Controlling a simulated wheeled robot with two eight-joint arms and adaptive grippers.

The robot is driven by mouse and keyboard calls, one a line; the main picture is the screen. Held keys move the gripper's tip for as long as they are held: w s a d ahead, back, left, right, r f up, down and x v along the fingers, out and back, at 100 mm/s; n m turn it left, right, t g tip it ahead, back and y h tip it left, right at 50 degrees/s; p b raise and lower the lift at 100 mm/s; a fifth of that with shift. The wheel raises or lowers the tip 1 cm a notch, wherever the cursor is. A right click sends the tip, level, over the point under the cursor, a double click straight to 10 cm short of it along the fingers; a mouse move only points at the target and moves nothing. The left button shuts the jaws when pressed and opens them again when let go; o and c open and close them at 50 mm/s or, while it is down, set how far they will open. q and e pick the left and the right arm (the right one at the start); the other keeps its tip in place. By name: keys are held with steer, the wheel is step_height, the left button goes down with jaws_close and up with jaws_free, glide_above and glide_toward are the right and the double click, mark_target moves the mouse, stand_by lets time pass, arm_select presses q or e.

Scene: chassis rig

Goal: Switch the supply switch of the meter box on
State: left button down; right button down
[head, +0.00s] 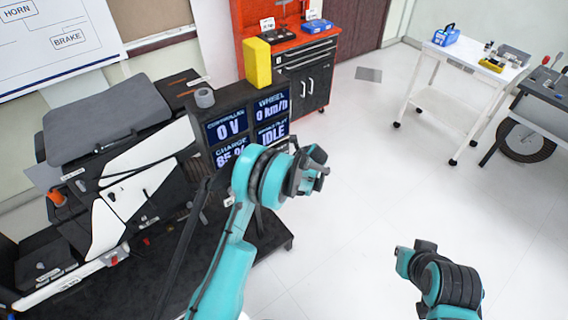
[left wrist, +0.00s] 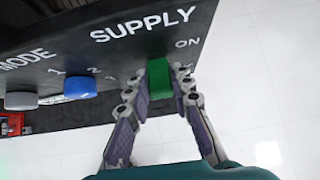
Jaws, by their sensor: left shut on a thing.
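The meter box (head: 209,108) stands on the dark bench, its screens reading controller 0 V, wheel 0 km/h, a charge value and IDLE. In the left wrist view, its dark panel (left wrist: 120,55) carries the label SUPPLY, with ON beside a green switch knob (left wrist: 159,78). My left gripper (left wrist: 170,88) is shut on this green knob, one finger on each side. In the head view my left gripper (head: 312,171) is at the box's right side, and the knob is hidden there. My right arm's end (head: 425,262) is low at the right, its fingers not clear.
A blue knob (left wrist: 80,87) and a grey knob (left wrist: 21,100) sit left of the green one, near MODE. A red tool cabinet (head: 285,45) is behind; a white cart (head: 470,66) is far right. Open floor lies between.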

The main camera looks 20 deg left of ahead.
stand_by(0.4)
arm_select(q)
steer(key=c, duration=1.3)
jaws_free()
steer(key=shift+a, duration=0.1)
steer(key=v, duration=1.2)
steer(key=shift+w+a+r, duration=0.15)
steer(key=shift+w+r, duration=0.05)
steer(key=shift+r, duration=0.05)
